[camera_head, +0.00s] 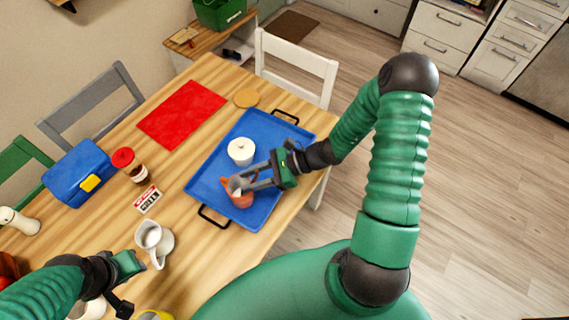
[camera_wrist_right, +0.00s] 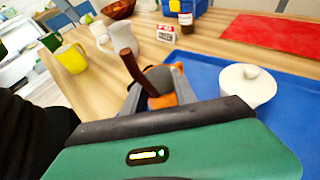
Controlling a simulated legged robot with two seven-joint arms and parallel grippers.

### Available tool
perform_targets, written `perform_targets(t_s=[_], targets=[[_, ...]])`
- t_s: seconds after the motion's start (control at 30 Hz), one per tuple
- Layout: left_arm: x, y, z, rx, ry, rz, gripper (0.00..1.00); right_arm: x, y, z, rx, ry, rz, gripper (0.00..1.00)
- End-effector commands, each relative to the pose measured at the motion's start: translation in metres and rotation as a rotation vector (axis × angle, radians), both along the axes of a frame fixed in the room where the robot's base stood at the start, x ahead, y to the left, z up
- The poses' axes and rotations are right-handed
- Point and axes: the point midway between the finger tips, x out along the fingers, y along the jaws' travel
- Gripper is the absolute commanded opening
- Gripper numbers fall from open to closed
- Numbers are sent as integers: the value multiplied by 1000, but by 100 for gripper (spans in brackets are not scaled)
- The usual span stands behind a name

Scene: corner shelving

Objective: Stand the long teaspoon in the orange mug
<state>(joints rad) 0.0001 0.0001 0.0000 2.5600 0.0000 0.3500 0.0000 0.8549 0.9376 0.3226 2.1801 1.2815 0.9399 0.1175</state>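The orange mug (camera_head: 241,200) stands on the blue tray (camera_head: 262,213), near its front left corner. In the right wrist view the mug (camera_wrist_right: 163,101) is partly hidden by my gripper. A dark brown rod (camera_wrist_right: 130,65), which looks like the long teaspoon's handle, rises tilted out of the mug there; its lower end is hidden. My right gripper (camera_head: 243,184) is at the mug's rim, its fingers apart on either side of the rod (camera_wrist_right: 158,88). My left gripper (camera_head: 126,285) is by the near table edge; its fingers are unclear.
A white lidded pot (camera_head: 241,151) stands on the tray close behind the mug. A white pitcher (camera_head: 154,241) is beside my left gripper. A jar (camera_head: 131,164), blue box (camera_head: 79,172), sign (camera_head: 147,199) and red mat (camera_head: 181,113) lie farther left and back.

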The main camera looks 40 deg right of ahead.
Motion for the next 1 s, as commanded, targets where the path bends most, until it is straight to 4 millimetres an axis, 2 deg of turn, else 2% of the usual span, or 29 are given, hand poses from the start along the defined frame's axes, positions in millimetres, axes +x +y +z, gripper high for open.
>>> perform_targets(t_s=[0.4,0.53,0.7,1.0], targets=[[0,0,4,0,0,0,31,-44,-96,44,-6,0,-4,33],[0,0,4,0,0,0,31,-54,-118,54,-3,0,-3,33],[0,0,4,0,0,0,31,-61,-129,60,-1,2,1,33],[0,0,4,0,0,0,31,-61,-129,60,0,2,1,33]])
